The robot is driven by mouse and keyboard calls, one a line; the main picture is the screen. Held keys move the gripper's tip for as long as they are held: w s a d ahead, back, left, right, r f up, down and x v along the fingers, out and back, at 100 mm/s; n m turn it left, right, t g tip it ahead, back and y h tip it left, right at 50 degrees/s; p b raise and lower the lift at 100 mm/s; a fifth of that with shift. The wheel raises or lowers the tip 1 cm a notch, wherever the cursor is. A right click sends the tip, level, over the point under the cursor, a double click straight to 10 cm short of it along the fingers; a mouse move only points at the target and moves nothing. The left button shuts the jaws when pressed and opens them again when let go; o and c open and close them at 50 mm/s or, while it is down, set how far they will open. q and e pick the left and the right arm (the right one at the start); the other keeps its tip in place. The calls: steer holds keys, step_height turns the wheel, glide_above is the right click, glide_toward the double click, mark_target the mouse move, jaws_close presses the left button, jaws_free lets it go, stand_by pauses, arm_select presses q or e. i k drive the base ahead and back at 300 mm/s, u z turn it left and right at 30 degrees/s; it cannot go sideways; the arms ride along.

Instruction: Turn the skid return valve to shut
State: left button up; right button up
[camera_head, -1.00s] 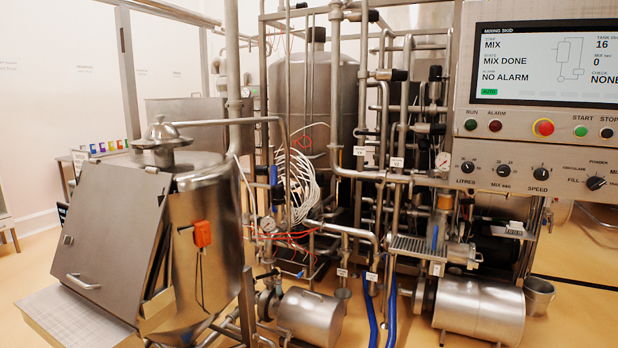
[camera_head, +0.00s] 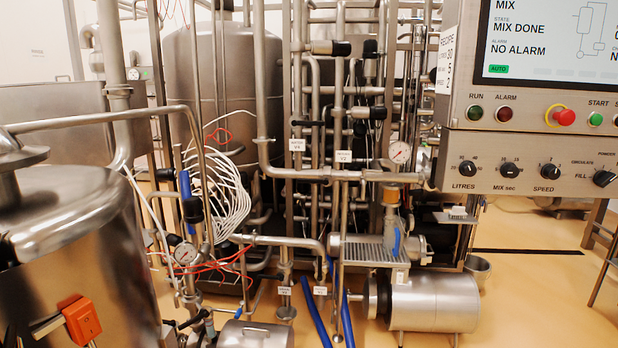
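The pipe skid stands in the middle, with steel pipes, valves and small white tags. One tag (camera_head: 297,145) and a second tag (camera_head: 343,156) hang on the upper pipes. Two lower tags, one on the left (camera_head: 284,291) and one on the right (camera_head: 320,291), hang near the blue hoses. Their print is too small to read surely, so I cannot tell which valve is the return valve. A blue handle (camera_head: 186,186) stands upright on the left pipework. Another blue handle (camera_head: 396,242) is beside the right pump. Neither of my grippers is in view.
The steel hopper (camera_head: 80,250) with an orange box (camera_head: 82,321) stands close at the left. The control panel (camera_head: 540,160) juts out at the right; its screen (camera_head: 550,38) reads MIX DONE, NO ALARM. A pump motor (camera_head: 434,302) sits low ahead. Floor at the right is mostly clear.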

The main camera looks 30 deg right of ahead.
mark_target(326, 180)
steer(key=z, duration=0.6)
steer(key=i, duration=1.25)
steer(key=z, duration=1.65)
steer(key=i, duration=1.35)
steer(key=u, duration=0.25)
